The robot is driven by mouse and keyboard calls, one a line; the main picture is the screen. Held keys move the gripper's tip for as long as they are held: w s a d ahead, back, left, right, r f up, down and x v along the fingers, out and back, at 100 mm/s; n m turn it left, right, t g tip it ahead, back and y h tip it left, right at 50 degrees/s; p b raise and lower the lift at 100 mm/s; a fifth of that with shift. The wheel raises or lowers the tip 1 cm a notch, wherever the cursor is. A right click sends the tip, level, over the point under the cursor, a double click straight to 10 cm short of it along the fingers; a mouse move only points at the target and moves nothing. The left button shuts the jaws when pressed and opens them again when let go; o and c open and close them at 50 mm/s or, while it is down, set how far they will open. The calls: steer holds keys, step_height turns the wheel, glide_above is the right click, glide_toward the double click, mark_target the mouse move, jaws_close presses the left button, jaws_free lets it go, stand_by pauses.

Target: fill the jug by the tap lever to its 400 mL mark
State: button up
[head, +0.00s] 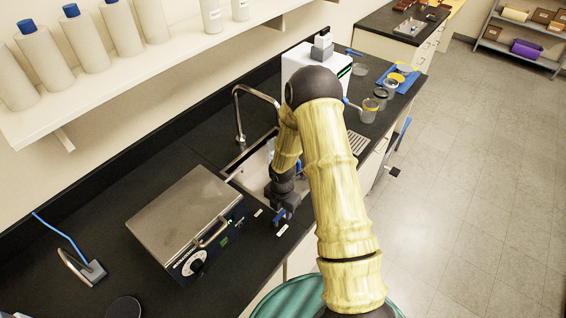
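A steel gooseneck tap (240,118) arches over the sink (240,172). A pale, clear shape (270,146) shows at the sink beside my arm; it may be the jug, but my arm hides most of it and no mark or water level can be read. My gripper (281,214) points down at the counter's front, right of the steel-topped instrument. A small dark blue part, possibly the tap lever (279,215), is at its fingertips. I cannot tell whether the fingers are open or shut on it.
The steel-topped instrument (185,215) stands close left of my gripper. Two small white labels (282,230) lie near it. A white machine (302,65) and several clear vessels (370,110), some on a blue mat (408,82), stand farther back. A bottle shelf (130,65) overhangs the left. The floor at right is clear.

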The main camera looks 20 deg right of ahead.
step_height(320, 180, up, 7)
steer(key=p, duration=0.6)
steer(key=shift+r, duration=0.1)
stand_by(0.4)
step_height(320, 180, up, 17)
steer(key=b, duration=0.3)
steer(key=shift+r, duration=0.15)
stand_by(1.4)
